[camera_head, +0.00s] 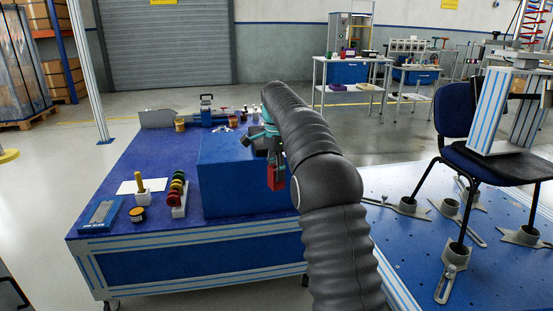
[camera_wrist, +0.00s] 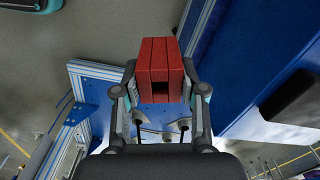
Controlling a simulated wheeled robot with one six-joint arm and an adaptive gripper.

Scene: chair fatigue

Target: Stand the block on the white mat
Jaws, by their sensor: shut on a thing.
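My gripper (camera_head: 273,158) is shut on a red block (camera_head: 277,179) and holds it in front of the large blue box on the table, apart from the mat. In the wrist view, the red block (camera_wrist: 160,52) sits between the two fingers of my gripper (camera_wrist: 160,80), with a dark square opening in its near face. The white mat (camera_head: 127,187) lies flat on the blue table, far to the left of my gripper. The mat is not recognisable in the wrist view. My arm hides part of the table's right side.
A white holder with a yellow-handled tool (camera_head: 141,188) stands at the mat's edge. Colored rings (camera_head: 178,190), a small round tin (camera_head: 137,214) and a blue tray (camera_head: 101,214) are nearby. The blue box (camera_head: 235,180) fills the table's middle. A chair (camera_head: 458,115) stands on the right.

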